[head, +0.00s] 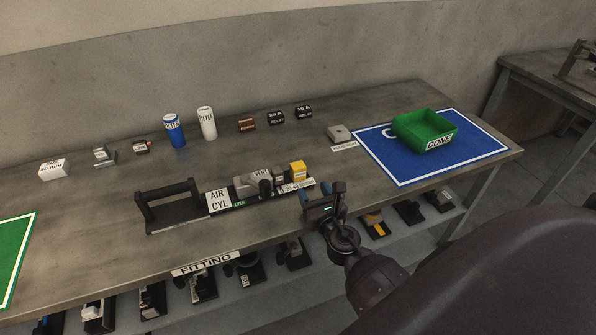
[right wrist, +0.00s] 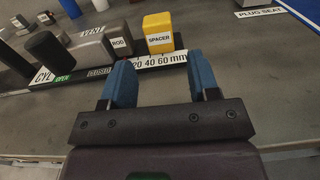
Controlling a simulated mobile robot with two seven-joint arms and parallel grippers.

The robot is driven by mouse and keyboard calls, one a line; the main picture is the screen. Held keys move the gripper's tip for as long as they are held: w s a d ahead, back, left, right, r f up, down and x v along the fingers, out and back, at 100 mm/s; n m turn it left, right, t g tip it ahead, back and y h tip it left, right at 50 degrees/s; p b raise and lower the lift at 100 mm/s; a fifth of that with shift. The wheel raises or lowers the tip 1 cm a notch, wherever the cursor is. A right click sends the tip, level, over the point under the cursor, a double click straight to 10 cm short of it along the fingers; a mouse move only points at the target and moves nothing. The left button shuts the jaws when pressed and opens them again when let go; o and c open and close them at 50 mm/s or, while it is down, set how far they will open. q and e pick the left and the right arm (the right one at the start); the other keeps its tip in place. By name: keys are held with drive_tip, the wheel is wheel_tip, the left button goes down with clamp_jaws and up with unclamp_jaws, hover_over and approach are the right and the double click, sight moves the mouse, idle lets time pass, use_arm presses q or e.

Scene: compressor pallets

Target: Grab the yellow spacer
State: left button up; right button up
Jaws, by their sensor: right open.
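The yellow spacer (head: 298,171) sits at the right end of the air cylinder pallet (head: 175,213) on the table. In the right wrist view the spacer (right wrist: 159,33) carries a white SPACER label and stands beside the grey ROD piece (right wrist: 118,38), behind a millimetre scale. My right gripper (head: 324,193) is near the table's front edge, a little right of and in front of the spacer. Its blue fingers (right wrist: 162,82) are apart with nothing between them, and the spacer is beyond their tips. My left gripper is not in view.
A green DONE bin (head: 424,131) stands on the blue mat (head: 470,151) at the right. A plug seat block (head: 339,134) and several filters, relays and small parts line the back. Several pallets fill the shelf below. A green mat (head: 12,250) lies at the left.

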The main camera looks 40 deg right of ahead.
sight(300, 170)
drive_tip(key=x, duration=1)
drive_tip(key=shift+w+a+r, duration=0.1)
drive_tip(key=shift+w+a, duration=0.05)
drive_tip(key=shift+w, duration=0.2)
drive_tip(key=c, duration=0.7)
drive_tip(key=shift+r, duration=0.15)
